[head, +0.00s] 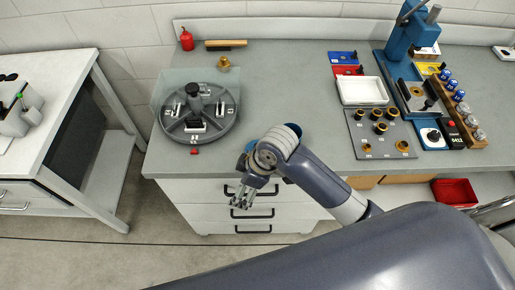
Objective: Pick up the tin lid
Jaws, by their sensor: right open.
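I cannot pick out the tin lid with certainty in the head view; no piece on the bench clearly shows as one at this size. My right gripper (240,203) is open and empty. It hangs in front of the bench's drawers, below the near edge of the worktop, apart from anything on the bench. Its arm comes in from the right and covers part of the bench front. My left gripper is not in view.
The grey bench (285,75) holds a round divided carousel (170,128), a small brass piece (223,63), a white tray (376,91), a board of dark rings (358,142) and a blue press (399,42). Its middle is clear. A white table (50,68) stands left.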

